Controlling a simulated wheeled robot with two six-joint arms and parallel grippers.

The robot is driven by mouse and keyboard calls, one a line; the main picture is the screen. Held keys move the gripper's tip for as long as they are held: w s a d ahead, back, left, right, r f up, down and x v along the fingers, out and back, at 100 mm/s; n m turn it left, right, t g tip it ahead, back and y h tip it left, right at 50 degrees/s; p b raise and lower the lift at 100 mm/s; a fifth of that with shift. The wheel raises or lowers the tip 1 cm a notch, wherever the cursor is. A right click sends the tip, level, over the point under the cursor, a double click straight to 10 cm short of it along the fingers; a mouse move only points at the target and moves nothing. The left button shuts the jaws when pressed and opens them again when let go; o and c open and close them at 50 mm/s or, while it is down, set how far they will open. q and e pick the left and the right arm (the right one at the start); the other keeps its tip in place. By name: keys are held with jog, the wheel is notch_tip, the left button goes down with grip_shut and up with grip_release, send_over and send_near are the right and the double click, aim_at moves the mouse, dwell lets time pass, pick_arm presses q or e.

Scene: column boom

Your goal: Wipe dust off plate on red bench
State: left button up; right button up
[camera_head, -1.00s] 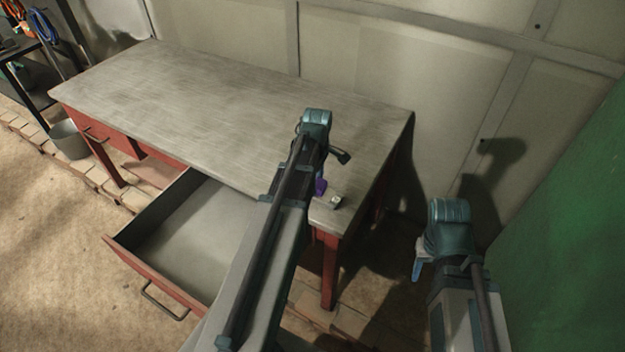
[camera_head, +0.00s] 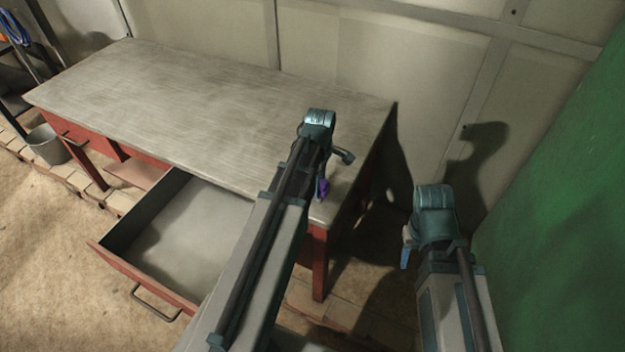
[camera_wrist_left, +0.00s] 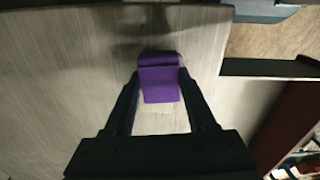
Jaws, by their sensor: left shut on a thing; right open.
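The red bench (camera_head: 220,110) has a worn grey top and red legs. My left gripper (camera_head: 322,188) is over the bench's right end, near its front corner. It is shut on a purple block-like thing (camera_head: 323,190), which also shows between the fingers in the left wrist view (camera_wrist_left: 160,85). The purple thing is close above or on the bench top; I cannot tell if it touches. I cannot make out a plate or dust in either view; my arm hides part of the bench. My right gripper (camera_head: 406,257) is open, right of the bench, away from it.
An open drawer (camera_head: 125,262) with a red front juts out from the bench's front and looks empty. A grey bucket (camera_head: 47,146) stands at the left. A wall (camera_head: 350,60) runs behind the bench, and a green panel (camera_head: 570,190) stands at the right.

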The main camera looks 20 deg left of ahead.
pick_arm(q)
jog(key=shift+d+f, duration=0.1)
jog(key=shift+d, duration=0.05)
jog(key=shift+w+a, duration=0.2)
jog(key=shift+a, duration=1.8)
jog(key=shift+a, duration=0.1)
jog(key=shift+w+a, duration=0.15)
jog(key=shift+a, duration=0.75)
jog(key=shift+w+a, duration=0.1)
jog(key=shift+a, duration=0.8)
notch_tip(320, 180, up, 6)
jog(key=p, duration=0.6)
